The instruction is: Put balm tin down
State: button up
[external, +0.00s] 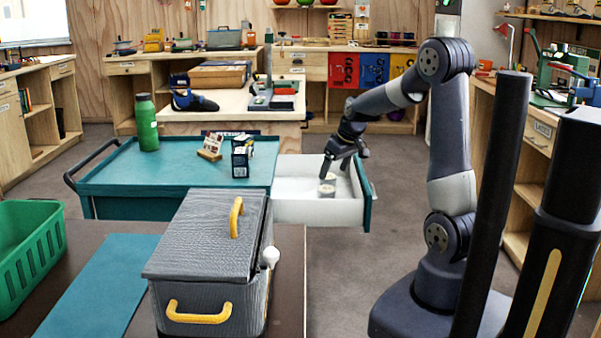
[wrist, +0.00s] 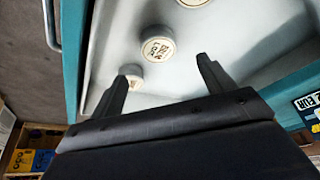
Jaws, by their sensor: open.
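A round, pale tin (wrist: 158,49) with dark lettering on its lid stands upright in the open white drawer (external: 300,210). It lies just beyond the gap between my gripper's fingertips in the wrist view; the lettering is too small to read surely. My gripper (wrist: 164,68) is open and empty, with its fingers pointing into the drawer. A second pale tin (wrist: 132,76) is beside the left fingertip, partly hidden by it. A third (wrist: 192,2) is cut off at the top edge. In the external view my gripper (external: 344,166) is over the drawer, close to small pale tins (external: 327,189).
The drawer has a teal front (external: 364,194) and extends from a teal cart (external: 180,165). On the cart stand a green bottle (external: 147,124), dark boxes (external: 240,160) and a small wooden stand (external: 210,147). A grey lidded case (external: 210,235) is nearer the camera.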

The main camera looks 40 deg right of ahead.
aim_at(326, 188)
jog(key=b+x, duration=0.1)
jog(key=x, duration=0.6)
jog(key=shift+f, duration=0.25)
jog(key=shift+c, duration=0.3)
jog(key=c, duration=1.1)
